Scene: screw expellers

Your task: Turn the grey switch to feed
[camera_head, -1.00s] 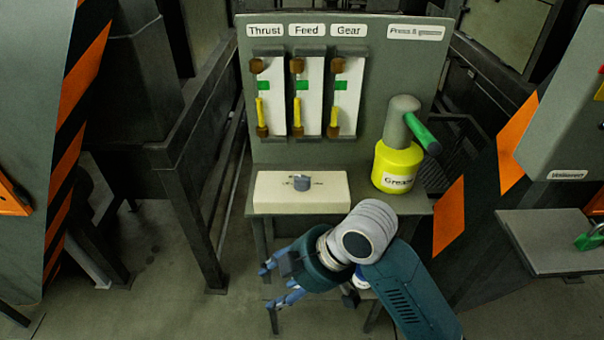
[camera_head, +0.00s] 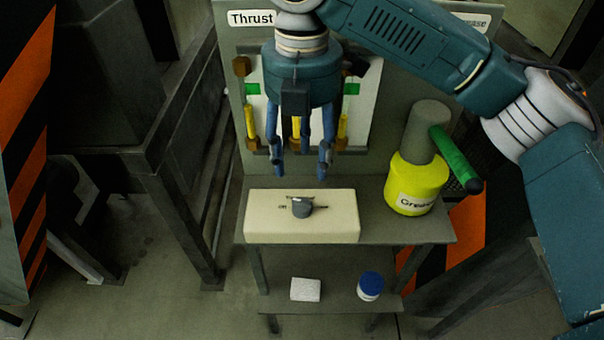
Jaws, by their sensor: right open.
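The grey switch (camera_head: 302,207) is a small round knob on top of a cream box (camera_head: 335,226). The box sits on the upper shelf of a grey stand. Small dark markings lie beside the knob, too small to read. My right gripper (camera_head: 301,172) is above and just behind the knob, fingers pointing down. Its blue fingers are spread, with nothing between them, and do not appear to touch the knob. My left gripper is out of view.
A yellow grease can (camera_head: 416,186) with a green handle (camera_head: 455,160) stands right of the box. Behind is a panel with gauges and a "Thrust" label (camera_head: 251,18), partly hidden by my arm. The lower shelf holds a white block (camera_head: 305,289) and a blue-capped jar (camera_head: 370,286).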

